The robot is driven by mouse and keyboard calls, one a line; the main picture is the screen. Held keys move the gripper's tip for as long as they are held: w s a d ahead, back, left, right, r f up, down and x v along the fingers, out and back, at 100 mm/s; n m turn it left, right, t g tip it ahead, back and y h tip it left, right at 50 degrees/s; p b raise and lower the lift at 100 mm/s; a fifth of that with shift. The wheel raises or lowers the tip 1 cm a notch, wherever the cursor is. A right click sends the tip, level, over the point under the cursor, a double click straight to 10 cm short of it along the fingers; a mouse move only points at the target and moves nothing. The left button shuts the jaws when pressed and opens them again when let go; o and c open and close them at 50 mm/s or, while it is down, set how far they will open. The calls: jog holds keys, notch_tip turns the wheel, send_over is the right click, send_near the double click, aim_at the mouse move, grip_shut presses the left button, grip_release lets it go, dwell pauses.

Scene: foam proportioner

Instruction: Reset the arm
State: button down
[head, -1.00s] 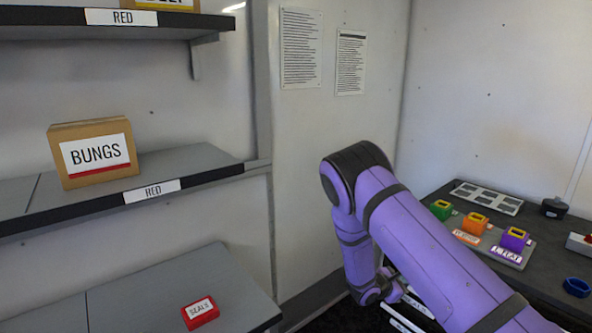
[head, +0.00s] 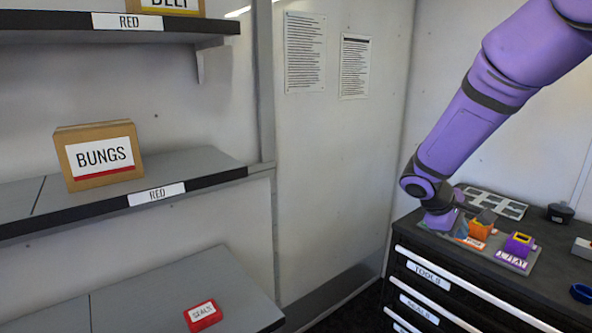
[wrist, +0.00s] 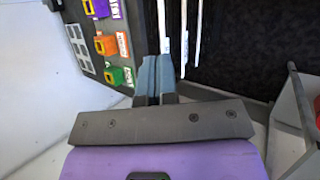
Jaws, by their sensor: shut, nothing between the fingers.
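My purple arm reaches in from the upper right in the head view and bends down at the left end of the workbench. My gripper shows in the wrist view (wrist: 155,75). Its two blue-grey fingers are together with nothing between them. In the head view the fingers are hard to make out near the wrist. In the wrist view the green (wrist: 117,76), orange (wrist: 105,45) and purple (wrist: 96,9) blocks lie to the left of the fingers, apart from them.
The workbench (head: 470,262) has drawers with white handles below. A grey slotted plate (head: 493,202), a black round pot (head: 560,213) and a blue ring (head: 582,293) are on it. Shelves at left hold a BUNGS box (head: 99,155) and a red SEALS box (head: 203,316).

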jog(key=s+a+r+m+t+y, duration=0.2)
jog(key=s+r, duration=0.6)
jog(key=s, duration=0.5)
jog(key=s+a+r+m+t+y, duration=0.2)
jog(key=s+a+r+m+y, duration=0.2)
jog(key=s+r, duration=0.4)
jog(key=s+m+y, duration=0.1)
jog(key=s+y, duration=0.1)
jog(key=s, duration=0.4)
jog(key=shift+a+t, duration=0.3)
